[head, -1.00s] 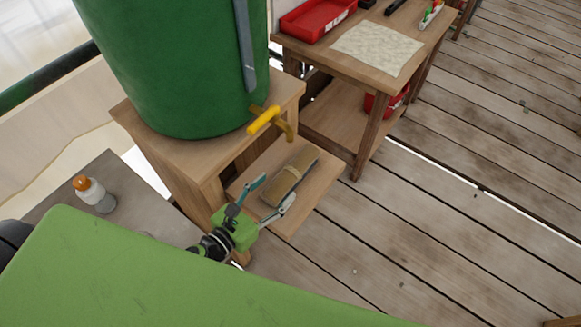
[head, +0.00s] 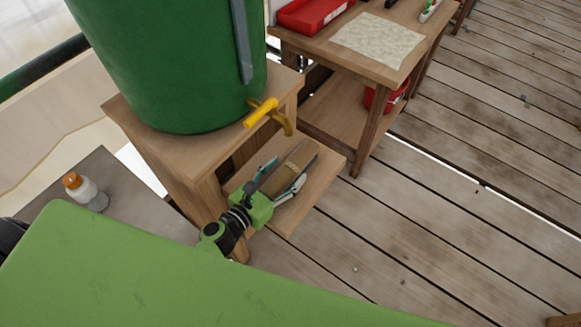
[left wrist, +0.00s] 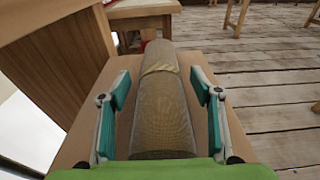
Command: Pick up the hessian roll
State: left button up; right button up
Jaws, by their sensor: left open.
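The hessian roll (head: 291,168) is a tan-brown cylinder with a tied band, lying on a low wooden shelf (head: 318,185) under the green barrel. In the left wrist view the roll (left wrist: 162,105) runs lengthwise between the fingers. My left gripper (head: 281,178) is open, with one finger on each side of the roll's near part. In the left wrist view, the open fingers (left wrist: 162,90) show gaps between their teal pads and the roll. My right gripper is not in view.
A green barrel (head: 165,60) with a yellow tap (head: 262,112) stands on a wooden stand above the shelf. A workbench (head: 390,68) with a red tray (head: 312,12) is behind. A bottle (head: 85,192) stands at left. Plank floor at right is largely clear.

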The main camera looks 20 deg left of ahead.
pick_arm(q)
jog(key=shift+w+d+f, duration=0.15)
jog(key=shift+w+d, duration=0.05)
jog(key=shift+w, duration=0.35)
jog(key=c, duration=1.4)
